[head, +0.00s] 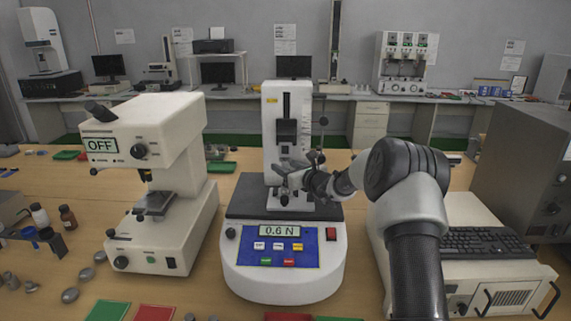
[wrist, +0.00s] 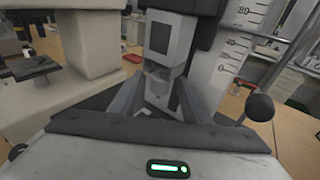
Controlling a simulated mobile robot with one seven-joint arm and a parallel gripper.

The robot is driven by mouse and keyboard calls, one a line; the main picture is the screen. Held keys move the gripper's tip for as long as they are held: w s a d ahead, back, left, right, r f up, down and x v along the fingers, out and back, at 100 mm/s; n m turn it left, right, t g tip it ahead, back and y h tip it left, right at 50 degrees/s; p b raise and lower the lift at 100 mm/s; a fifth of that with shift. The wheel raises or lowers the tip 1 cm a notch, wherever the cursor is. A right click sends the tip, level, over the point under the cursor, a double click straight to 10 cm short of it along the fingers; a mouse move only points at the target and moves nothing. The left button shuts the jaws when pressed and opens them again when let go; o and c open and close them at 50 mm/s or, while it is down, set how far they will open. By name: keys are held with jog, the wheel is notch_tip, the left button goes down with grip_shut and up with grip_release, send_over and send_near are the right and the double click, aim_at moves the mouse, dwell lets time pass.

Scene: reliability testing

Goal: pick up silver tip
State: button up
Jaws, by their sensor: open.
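The force tester (head: 284,270) stands in the middle of the bench, with a white column, a dark platform and a display reading 0.6 N. My gripper (head: 288,172) reaches in from the right, in front of the column and above the platform. In the wrist view my gripper (wrist: 157,92) has its two fingers apart. Between them, beyond the fingertips, is a small silver-grey piece (wrist: 158,77) under a light grey block (wrist: 168,45); this may be the silver tip. I cannot tell whether the fingers touch it. In the head view my gripper hides this spot.
A white instrument (head: 157,180) marked OFF stands close on the left. A lever with a black ball knob (wrist: 259,107) is right of my fingers. A keyboard (head: 487,242) and a grey metal cabinet (head: 525,165) are on the right. Small bottles and metal pieces lie at the left.

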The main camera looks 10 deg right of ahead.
jog(key=shift+w, duration=0.1)
grip_shut()
dwell(0.3)
